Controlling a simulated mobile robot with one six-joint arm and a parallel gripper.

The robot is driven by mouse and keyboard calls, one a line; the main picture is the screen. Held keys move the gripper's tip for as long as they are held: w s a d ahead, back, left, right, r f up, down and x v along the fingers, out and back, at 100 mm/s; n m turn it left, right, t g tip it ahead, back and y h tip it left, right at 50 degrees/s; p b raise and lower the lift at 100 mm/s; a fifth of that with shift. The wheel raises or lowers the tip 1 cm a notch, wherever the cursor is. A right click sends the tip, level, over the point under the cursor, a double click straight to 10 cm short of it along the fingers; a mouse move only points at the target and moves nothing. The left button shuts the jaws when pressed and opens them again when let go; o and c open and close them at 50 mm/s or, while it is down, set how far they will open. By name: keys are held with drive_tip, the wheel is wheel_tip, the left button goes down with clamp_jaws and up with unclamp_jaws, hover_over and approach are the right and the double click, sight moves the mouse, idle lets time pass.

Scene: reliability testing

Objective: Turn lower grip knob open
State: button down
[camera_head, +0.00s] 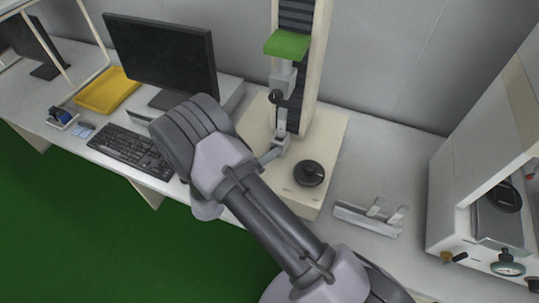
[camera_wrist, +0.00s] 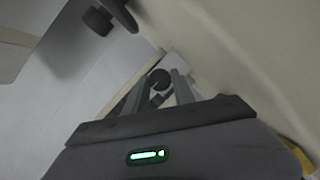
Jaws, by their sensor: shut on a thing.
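The lower grip (camera_head: 282,142) is a small grey block on the cream base of the testing machine, in line below the upper grip (camera_head: 283,78). My gripper (camera_head: 272,154) reaches it from the left front. In the wrist view my gripper (camera_wrist: 159,74) has its two fingers on either side of a round dark knob (camera_wrist: 158,79), which appears to be the lower grip knob. The fingers are shut on it. In the head view this knob is hidden by the gripper and grip, and its turn angle cannot be told.
The green crosshead (camera_head: 287,44) is above. A monitor (camera_head: 163,54) and keyboard (camera_head: 132,151) lie left; a metal fixture (camera_head: 368,218) lies right. A boxy instrument (camera_head: 450,205) stands far right.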

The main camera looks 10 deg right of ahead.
drive_tip(key=c, duration=1.1)
unclamp_jaws()
drive_tip(key=shift+o, duration=0.2)
drive_tip(key=shift+a, duration=0.1)
drive_tip(key=p+v, duration=0.3)
drive_tip(key=v, duration=1.4)
drive_tip(key=shift+a, duration=0.1)
